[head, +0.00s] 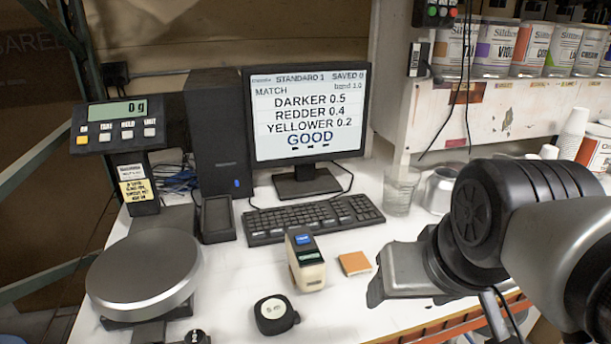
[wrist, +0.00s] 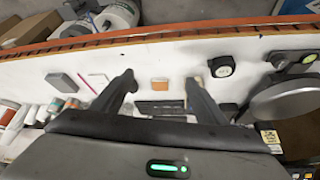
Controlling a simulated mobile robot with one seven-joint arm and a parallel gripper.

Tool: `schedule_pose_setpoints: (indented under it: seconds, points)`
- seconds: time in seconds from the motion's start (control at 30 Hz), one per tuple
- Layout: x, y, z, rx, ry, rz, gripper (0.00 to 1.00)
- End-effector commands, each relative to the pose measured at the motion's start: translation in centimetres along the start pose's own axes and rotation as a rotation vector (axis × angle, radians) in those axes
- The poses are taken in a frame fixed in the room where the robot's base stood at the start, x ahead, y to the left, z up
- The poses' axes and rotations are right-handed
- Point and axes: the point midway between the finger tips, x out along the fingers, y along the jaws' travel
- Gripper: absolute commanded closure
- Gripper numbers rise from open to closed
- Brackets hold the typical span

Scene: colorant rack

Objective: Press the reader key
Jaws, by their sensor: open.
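The reader is a small cream handheld device (head: 307,272) standing on the white bench in front of the keyboard. Its blue key (head: 302,239) is on top, above a small green display. In the wrist view the reader is mostly hidden by the right finger. My gripper (wrist: 159,78) is open, its two fingers spread apart with nothing held between them. An orange tile (head: 354,263) lies just right of the reader, and it also shows between the fingers in the wrist view (wrist: 160,84). In the head view my arm reaches in from the right; my fingertips are hard to make out there.
The monitor (head: 308,115) reads "GOOD". The keyboard (head: 312,219) lies behind the reader. A round black tape measure (head: 275,315) sits in front of it. A scale pan (head: 145,273) is at left; a glass beaker (head: 400,190) is at the back right. White bench is clear around the tile.

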Motion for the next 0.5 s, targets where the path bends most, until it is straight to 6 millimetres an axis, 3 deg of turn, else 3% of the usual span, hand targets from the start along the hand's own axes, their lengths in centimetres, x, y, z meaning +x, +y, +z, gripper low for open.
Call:
schedule_pose_setpoints:
  seconds: [0.2,0.5]
  points:
    - [0.0,0.0,0.0,0.0,0.0,0.0,0.35]
    - [0.0,0.0,0.0,0.0,0.0,0.0,0.85]
